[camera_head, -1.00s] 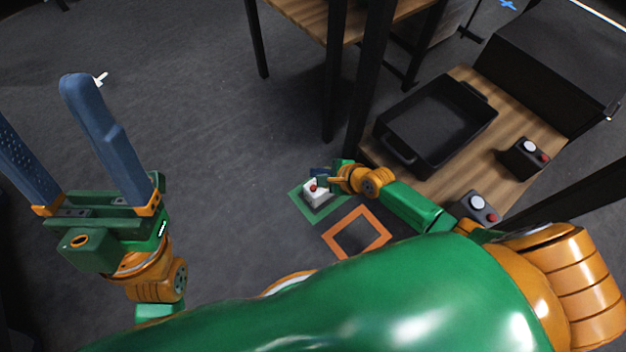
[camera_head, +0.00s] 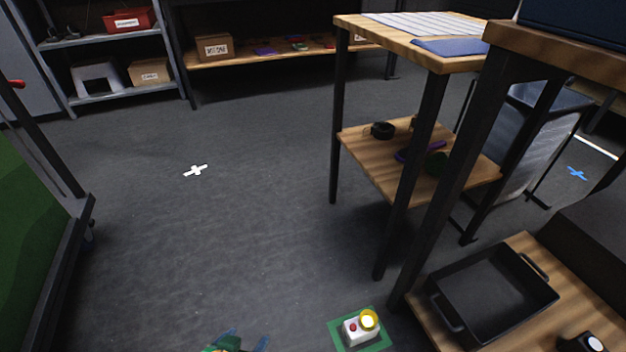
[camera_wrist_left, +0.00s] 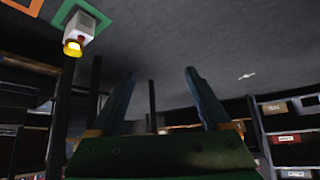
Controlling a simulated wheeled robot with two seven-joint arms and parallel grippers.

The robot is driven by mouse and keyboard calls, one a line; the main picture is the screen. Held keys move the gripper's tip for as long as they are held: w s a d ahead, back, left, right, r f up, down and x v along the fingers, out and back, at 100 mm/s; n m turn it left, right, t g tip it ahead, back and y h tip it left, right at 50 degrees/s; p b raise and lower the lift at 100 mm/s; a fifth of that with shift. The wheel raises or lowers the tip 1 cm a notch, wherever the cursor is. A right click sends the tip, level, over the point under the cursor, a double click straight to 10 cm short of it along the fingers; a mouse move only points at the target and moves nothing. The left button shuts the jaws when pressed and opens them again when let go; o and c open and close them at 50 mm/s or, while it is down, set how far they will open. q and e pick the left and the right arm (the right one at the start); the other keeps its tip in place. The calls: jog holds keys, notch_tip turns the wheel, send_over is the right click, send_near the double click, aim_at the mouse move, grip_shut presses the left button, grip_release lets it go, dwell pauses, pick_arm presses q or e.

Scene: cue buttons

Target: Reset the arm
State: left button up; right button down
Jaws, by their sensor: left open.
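A small white button box (camera_head: 360,327) with a red button and a bright yellow lamp sits on the green floor square (camera_head: 342,345) at the bottom of the head view. The box also shows at the upper left of the left wrist view (camera_wrist_left: 78,30), beside its green outline. My left gripper (camera_head: 244,340) is at the bottom edge of the head view, left of the box and apart from it, mostly cut off. In the left wrist view its blue fingers (camera_wrist_left: 160,75) are spread with nothing between them. My right gripper is out of view.
A black tray (camera_head: 492,292) lies on a low wooden table at the lower right, with a dark button box (camera_head: 583,342) near it. A tall wooden table (camera_head: 400,35) stands behind. Shelves (camera_head: 120,90) line the back.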

pick_arm(q)
jog(key=s+a+f+g+y+p, duration=0.1)
jog(key=s+g+p, duration=0.15)
jog(key=s, duration=0.25)
jog(key=s+a+f+g+p, duration=0.1)
jog(key=s+f+g, duration=0.15)
jog(key=s, duration=0.25)
jog(key=s+a+r+p, duration=0.1)
jog(key=s+r+p, duration=0.5)
jog(key=p, duration=1.1)
jog(key=s+a+r+g+p, duration=0.1)
jog(key=s+r+p, duration=0.6)
jog(key=r+p, duration=0.7)
jog(key=p, duration=0.4)
jog(key=shift+s+a+g, duration=0.15)
jog(key=shift+a+g, duration=0.15)
jog(key=shift+a, duration=0.1)
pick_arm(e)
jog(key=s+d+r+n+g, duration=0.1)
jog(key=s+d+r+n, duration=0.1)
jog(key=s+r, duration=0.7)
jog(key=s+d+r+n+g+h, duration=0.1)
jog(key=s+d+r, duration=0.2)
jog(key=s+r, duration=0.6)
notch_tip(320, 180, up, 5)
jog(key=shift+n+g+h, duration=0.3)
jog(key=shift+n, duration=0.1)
pick_arm(q)
jog(key=shift+r, duration=0.1)
